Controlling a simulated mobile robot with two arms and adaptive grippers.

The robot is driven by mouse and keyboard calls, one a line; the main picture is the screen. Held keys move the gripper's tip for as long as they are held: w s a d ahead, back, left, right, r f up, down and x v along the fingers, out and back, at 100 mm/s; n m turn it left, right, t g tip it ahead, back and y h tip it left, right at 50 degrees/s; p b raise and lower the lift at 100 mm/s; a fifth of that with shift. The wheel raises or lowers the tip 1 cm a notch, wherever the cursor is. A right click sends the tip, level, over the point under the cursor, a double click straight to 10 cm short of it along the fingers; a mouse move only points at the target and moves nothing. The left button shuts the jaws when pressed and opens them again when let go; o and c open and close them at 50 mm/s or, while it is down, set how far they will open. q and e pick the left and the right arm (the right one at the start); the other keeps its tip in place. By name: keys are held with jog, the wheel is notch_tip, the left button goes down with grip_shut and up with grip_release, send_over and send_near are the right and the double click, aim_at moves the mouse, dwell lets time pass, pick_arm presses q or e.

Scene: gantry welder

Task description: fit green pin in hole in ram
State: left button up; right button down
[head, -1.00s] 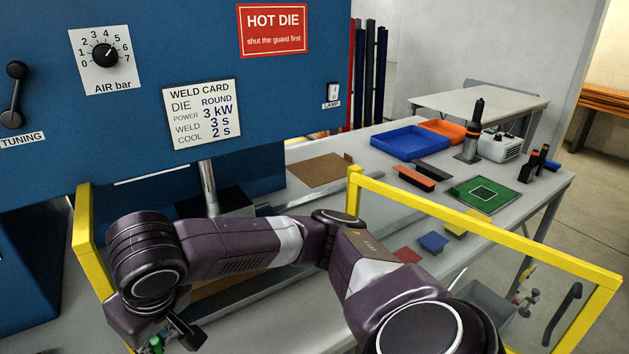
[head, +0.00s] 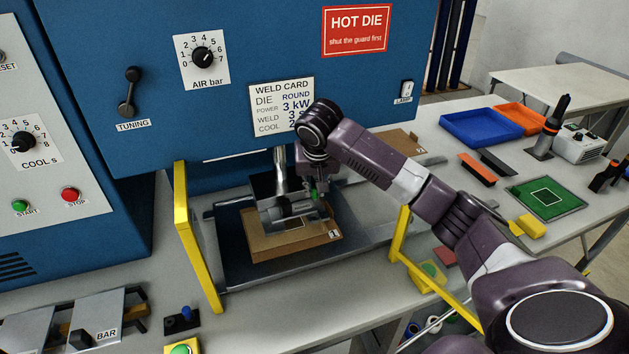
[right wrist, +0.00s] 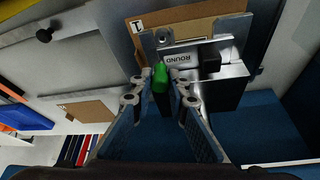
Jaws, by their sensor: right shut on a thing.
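The ram is a grey metal shaft (head: 280,160) with a block at its lower end, under the blue welder. A metal die lettered ROUND (right wrist: 180,58) is at the ram's foot in the right wrist view. My right gripper (head: 315,188) is beside the ram's block, on its right, shut on the green pin (head: 315,195). The pin also shows between the fingertips in the right wrist view (right wrist: 160,78), close to the ROUND die and the ram block (right wrist: 215,90). The hole is hidden, and I cannot tell whether the pin's tip is in it. My left gripper is not in view.
A brown board (head: 265,247) marked 1 lies under the ram. Yellow guard frame posts stand at left (head: 192,235) and right (head: 400,232). A blue tray (head: 480,127), an orange tray (head: 523,117) and a green mat (head: 570,205) are on the bench at right.

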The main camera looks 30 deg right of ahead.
aim_at(315, 216)
notch_tip(315, 216, down, 2)
jog(key=shift+f, duration=1.25)
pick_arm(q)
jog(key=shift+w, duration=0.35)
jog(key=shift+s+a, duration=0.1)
pick_arm(e)
jog(key=shift+a, duration=0.1)
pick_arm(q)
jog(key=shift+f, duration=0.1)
pick_arm(e)
jog(key=shift+f, duration=0.25)
jog(key=shift+f+b, duration=0.4)
jog(key=shift+f, duration=0.6)
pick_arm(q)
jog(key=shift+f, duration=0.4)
pick_arm(e)
jog(key=shift+s+f, duration=0.2)
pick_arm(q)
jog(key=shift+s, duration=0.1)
pick_arm(e)
jog(key=shift+s+a+f, duration=0.1)
jog(key=shift+f, duration=0.05)
jog(key=c, duration=1.8)
grip_release()
jog(key=shift+f, duration=0.1)
